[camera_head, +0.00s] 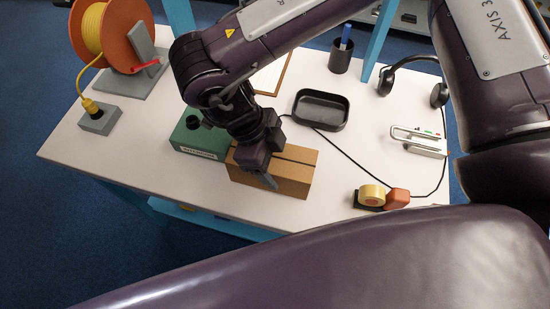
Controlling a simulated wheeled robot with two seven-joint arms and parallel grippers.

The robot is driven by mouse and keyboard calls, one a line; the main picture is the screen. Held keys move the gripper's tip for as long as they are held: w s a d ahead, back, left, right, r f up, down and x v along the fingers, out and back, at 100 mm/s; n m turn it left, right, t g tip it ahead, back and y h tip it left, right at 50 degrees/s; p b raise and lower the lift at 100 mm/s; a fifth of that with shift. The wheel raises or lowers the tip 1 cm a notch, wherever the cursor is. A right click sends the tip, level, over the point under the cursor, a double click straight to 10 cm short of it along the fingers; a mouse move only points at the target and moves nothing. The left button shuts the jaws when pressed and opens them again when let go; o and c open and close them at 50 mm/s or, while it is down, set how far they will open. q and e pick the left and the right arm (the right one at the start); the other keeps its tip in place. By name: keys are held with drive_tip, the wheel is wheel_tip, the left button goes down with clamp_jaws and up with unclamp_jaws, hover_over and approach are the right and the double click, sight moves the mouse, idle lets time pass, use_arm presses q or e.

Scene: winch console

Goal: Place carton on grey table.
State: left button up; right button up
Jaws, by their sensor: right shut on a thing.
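The brown carton (297,175) is at the front middle of the pale grey table (130,150). My right gripper (267,176) comes down over the carton's left part and is shut on it. One finger shows against the carton's near side; the other finger is hidden. I cannot tell whether the carton's underside touches the tabletop. My left gripper is not in view.
A green box (200,140) is just left of the carton. A black tray (321,109) and a cable lie behind it. A tape dispenser (372,195) is at right, with headphones (386,82) farther back. A winch reel (118,35) stands back left. The front-left tabletop is clear.

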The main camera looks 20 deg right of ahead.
drive_tip(key=shift+f, duration=0.15)
drive_tip(key=o, duration=0.7)
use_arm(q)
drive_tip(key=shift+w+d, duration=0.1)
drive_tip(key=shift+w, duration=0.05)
use_arm(e)
drive_tip(key=o, duration=0.4)
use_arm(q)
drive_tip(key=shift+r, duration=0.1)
use_arm(e)
drive_tip(key=p+v, duration=0.1)
drive_tip(key=v, duration=1)
drive_tip(key=shift+w, duration=0.1)
drive_tip(key=shift+w+a+r, duration=0.1)
drive_tip(key=shift+a+r, duration=0.1)
drive_tip(key=shift+r, duration=0.4)
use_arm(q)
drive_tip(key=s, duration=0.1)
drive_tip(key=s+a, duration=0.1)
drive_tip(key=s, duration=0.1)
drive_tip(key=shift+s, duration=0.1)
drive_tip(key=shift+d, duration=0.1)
